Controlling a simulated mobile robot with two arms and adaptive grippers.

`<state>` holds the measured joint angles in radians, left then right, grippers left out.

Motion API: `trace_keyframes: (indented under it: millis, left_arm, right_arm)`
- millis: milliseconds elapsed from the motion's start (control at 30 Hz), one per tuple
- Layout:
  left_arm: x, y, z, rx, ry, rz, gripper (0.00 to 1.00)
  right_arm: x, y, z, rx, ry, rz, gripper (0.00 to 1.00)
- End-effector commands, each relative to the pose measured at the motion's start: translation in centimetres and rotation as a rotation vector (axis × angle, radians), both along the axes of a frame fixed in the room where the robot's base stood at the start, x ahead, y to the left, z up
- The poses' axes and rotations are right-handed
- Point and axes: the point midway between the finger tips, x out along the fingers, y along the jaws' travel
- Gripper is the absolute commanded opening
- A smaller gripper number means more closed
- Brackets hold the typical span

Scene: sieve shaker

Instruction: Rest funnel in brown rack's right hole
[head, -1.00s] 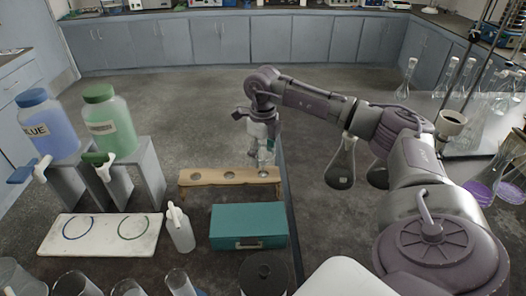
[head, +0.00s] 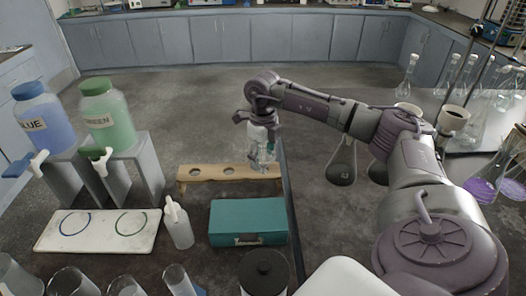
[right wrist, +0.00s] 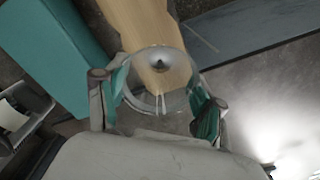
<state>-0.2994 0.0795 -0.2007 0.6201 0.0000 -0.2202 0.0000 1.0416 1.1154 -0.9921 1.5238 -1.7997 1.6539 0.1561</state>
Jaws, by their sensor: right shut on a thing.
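The brown wooden rack (head: 205,174) stands on the dark bench. Its left and middle holes show empty in the head view; its right end is partly behind my right gripper (head: 262,158). In the right wrist view, that gripper (right wrist: 160,103) is shut on the clear funnel (right wrist: 165,54), with its teal-padded fingers on either side of the bowl. The funnel is over the end of the rack (right wrist: 140,22). A dark round spot shows through its middle. I cannot tell whether the stem is inside the right hole. My left gripper is not in view.
A teal box (head: 248,222) stands just in front of the rack. A white wash bottle (head: 179,227) and a white tray (head: 98,231) are to the left. A raised edge (head: 291,220) runs right of the rack. Flasks (head: 341,166) stand beyond it, near my right arm.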

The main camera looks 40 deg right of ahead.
Motion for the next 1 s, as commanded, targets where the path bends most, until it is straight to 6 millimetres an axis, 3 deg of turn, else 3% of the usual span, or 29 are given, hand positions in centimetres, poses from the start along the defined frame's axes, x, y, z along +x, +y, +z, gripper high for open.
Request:
trace_keyframes:
  millis: [467,1000]
  left_arm:
    - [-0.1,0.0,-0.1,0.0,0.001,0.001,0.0]
    - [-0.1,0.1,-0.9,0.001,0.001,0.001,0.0]
  right_arm:
    - [0.0,0.0,-0.1,0.0,0.0,0.0,0.33]
    - [0.0,0.0,-1.6,0.0,0.0,0.0,0.33]
